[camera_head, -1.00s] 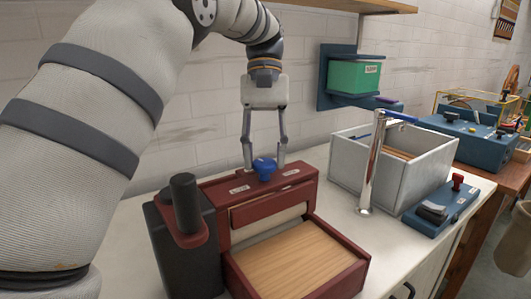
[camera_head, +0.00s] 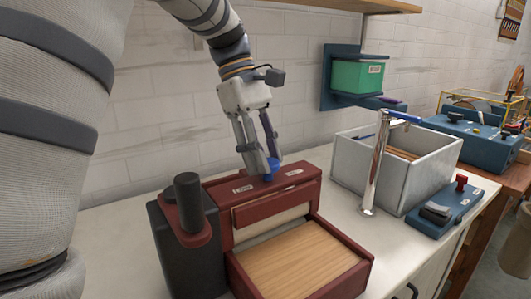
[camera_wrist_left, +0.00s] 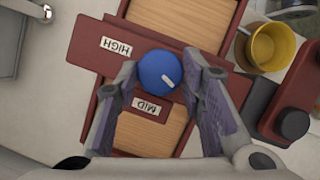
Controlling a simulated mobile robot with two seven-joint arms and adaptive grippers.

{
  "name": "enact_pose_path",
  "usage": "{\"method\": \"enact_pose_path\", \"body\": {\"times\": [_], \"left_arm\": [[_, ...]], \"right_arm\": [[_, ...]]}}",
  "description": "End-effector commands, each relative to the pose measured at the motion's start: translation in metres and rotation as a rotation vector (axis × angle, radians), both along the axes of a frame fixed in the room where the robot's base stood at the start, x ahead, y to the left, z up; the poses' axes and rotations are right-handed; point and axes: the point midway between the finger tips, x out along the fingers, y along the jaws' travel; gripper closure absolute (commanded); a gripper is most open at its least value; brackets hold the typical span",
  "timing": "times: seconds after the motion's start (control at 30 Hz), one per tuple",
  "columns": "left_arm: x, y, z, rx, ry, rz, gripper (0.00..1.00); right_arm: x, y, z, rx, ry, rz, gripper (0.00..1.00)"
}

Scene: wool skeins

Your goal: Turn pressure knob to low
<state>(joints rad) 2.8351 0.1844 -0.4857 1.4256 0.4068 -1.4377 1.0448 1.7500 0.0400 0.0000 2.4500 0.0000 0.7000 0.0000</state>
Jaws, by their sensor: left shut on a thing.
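The pressure knob is a round blue knob (camera_head: 271,171) on top of the dark red press (camera_head: 318,184). My left gripper (camera_head: 263,170) comes down from above, tilted, with its fingers closed around the knob. In the left wrist view the knob (camera_wrist_left: 157,72) sits between the two fingers (camera_wrist_left: 163,88), and its white mark points to the lower right. A HIGH label (camera_wrist_left: 115,46) and a MID label (camera_wrist_left: 146,105) show beside it. I see no LOW label in the wrist view; the right finger covers part of that side. My right gripper is out of view.
A black cylinder unit (camera_head: 187,245) stands left of the press. To the right are a chrome tap (camera_head: 375,165), a grey bin (camera_head: 432,180) and a blue box with a red knob (camera_head: 445,211). A green box (camera_head: 355,77) hangs on the wall. A yellow cup (camera_wrist_left: 268,46) shows in the wrist view.

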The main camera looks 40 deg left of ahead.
Motion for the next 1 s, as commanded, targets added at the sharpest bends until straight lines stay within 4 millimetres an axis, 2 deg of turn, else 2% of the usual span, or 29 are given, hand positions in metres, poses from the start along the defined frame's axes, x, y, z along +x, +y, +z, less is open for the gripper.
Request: {"method": "enact_pose_path", "body": {"times": [0.2, 0.5, 1.0], "left_arm": [[-0.0020, 0.0000, -0.0008, 0.002, 0.003, 0.176, 0.92], [-0.0032, -0.0006, -0.0011, 0.001, 0.003, 0.349, 0.92], [-0.0035, -0.0010, -0.0014, 0.001, 0.004, 0.435, 0.92]], "right_arm": [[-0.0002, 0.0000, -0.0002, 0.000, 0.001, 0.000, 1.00], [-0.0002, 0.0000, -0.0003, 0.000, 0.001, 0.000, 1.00], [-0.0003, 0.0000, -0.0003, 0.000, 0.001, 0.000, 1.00]]}}
